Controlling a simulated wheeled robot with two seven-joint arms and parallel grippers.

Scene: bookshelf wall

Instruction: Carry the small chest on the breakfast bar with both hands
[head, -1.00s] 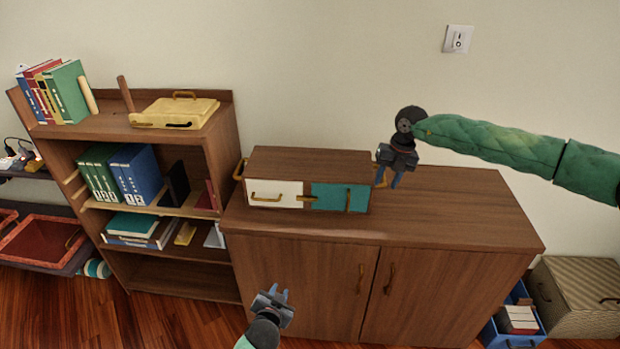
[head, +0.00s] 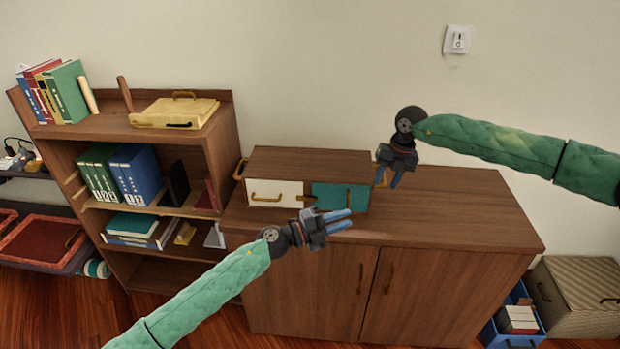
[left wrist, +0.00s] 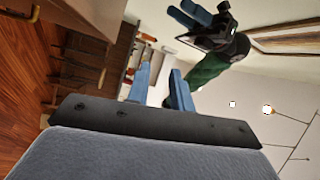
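The small chest (head: 310,161) is a brown box with a white drawer front (head: 277,194) and a teal one. It stands on the breakfast bar (head: 460,205), a brown cabinet top. A gold handle (head: 240,169) is on its left end; another (head: 381,178) shows at its right end. My right gripper (head: 388,184) points down beside the right handle, fingers apart; whether they touch the handle is unclear. My left gripper (head: 352,218) is open and empty in front of the chest, pointing right. The left wrist view shows its spread fingers (left wrist: 160,84) and my right gripper (left wrist: 192,14) beyond.
An open bookshelf (head: 222,135) with binders and a yellow case (head: 174,113) stands close on the left. The bar top right of the chest is clear. A blue crate (head: 508,338) and a striped box (head: 575,295) are on the floor at right.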

